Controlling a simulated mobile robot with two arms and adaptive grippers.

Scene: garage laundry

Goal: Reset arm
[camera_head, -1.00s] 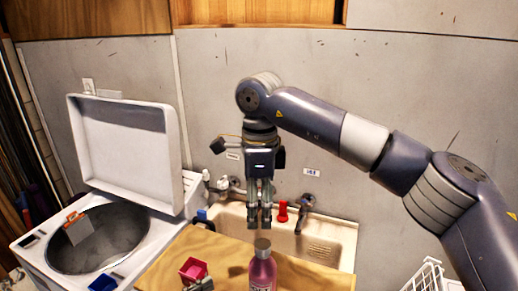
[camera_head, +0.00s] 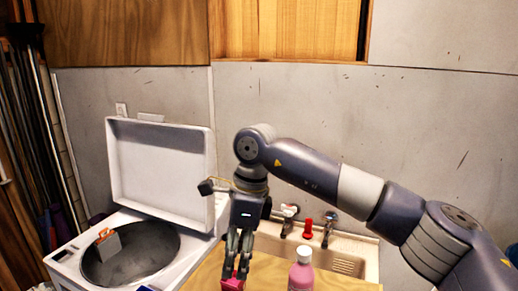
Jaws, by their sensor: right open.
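My right gripper (camera_head: 236,274) hangs down from my right arm, which comes in from the right. It is open, with its two fingers pointing down over the wooden board (camera_head: 270,271). A small pink container (camera_head: 232,284) lies at the fingertips, partly hidden by them and cut by the bottom edge. I cannot tell whether the fingers touch it. A pink bottle (camera_head: 300,278) with a pale cap stands upright on the board, right of the gripper and apart from it. My left gripper is not in view.
A top-loading washer (camera_head: 196,258) with its lid (camera_head: 160,172) raised stands at the left; an orange-and-grey item (camera_head: 108,243) is at its drum. Behind the board is a sink (camera_head: 345,264) with taps (camera_head: 329,230) and a red object (camera_head: 308,229). The wall is close behind.

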